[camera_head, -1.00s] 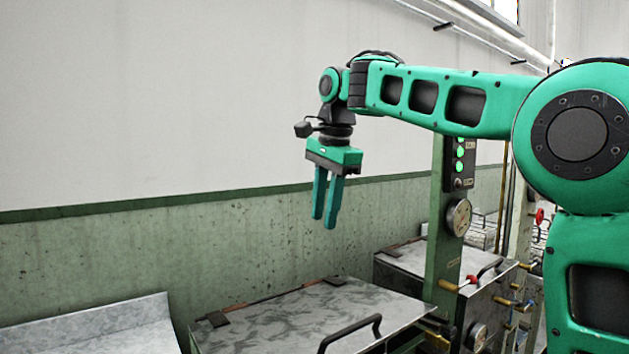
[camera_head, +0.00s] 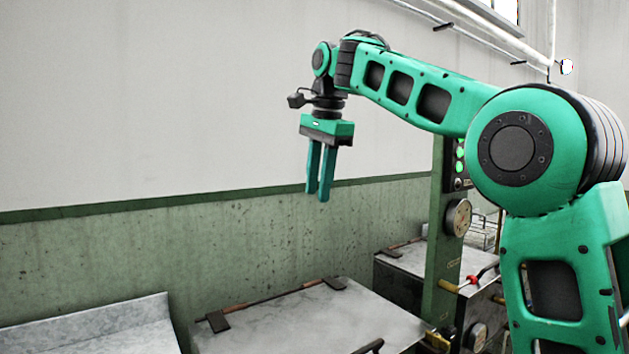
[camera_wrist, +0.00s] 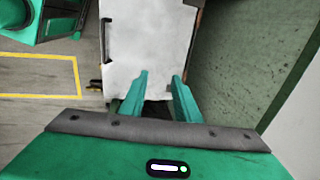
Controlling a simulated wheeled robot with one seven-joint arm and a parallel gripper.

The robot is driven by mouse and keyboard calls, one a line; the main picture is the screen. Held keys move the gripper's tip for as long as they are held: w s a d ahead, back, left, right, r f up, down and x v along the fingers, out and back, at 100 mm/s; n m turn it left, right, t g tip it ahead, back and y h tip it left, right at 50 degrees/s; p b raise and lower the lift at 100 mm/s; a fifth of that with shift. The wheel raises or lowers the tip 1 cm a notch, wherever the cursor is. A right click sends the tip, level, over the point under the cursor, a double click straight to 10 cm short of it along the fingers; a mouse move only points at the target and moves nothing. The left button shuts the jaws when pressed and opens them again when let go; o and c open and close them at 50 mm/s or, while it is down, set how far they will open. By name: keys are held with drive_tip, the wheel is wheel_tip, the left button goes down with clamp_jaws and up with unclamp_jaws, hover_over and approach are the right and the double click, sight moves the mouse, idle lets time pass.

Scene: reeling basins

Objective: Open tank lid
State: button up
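The tank lid (camera_head: 310,318) is a flat grey metal plate on the near tank, hinged along the wall side. It lies about flat; I cannot tell whether it is fully shut. Its black handle (camera_head: 369,347) is cut off by the bottom edge of the head view. In the wrist view the lid (camera_wrist: 150,45) lies beyond the fingertips, with its handle (camera_wrist: 106,40) on the left. My gripper (camera_head: 317,195) hangs pointing down, well above the lid and touching nothing. Its two fingers (camera_wrist: 160,77) are apart with nothing between them.
A second lidded tank (camera_head: 410,262) stands to the right, behind a green post (camera_head: 440,240) with gauges and valves. A grey metal sheet or basin (camera_head: 95,325) is at lower left. The wall (camera_head: 150,110) runs behind the tanks. The air around my gripper is clear.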

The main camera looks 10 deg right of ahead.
drive_tip(key=shift+w+a+r, duration=0.1)
drive_tip(key=shift+w+r, duration=0.1)
drive_tip(key=shift+r, duration=0.25)
drive_tip(key=shift+w+a+r, duration=0.1)
drive_tip(key=shift+w+r, duration=0.05)
drive_tip(key=shift+r, duration=0.25)
drive_tip(key=s+d+f+n+g+h, duration=0.1)
drive_tip(key=s+d+f+n, duration=0.3)
drive_tip(key=s+d+f, duration=1.3)
drive_tip(key=s+d+f+n, duration=0.1)
drive_tip(key=s+d+f, duration=0.2)
drive_tip(key=s+f, duration=0.6)
drive_tip(key=s+d+f+n+g, duration=0.1)
drive_tip(key=s+d+f, duration=0.3)
drive_tip(key=s+f, duration=0.6)
drive_tip(key=s+n, duration=0.1)
drive_tip(key=s, duration=0.2)
drive_tip(key=shift+a, duration=0.15)
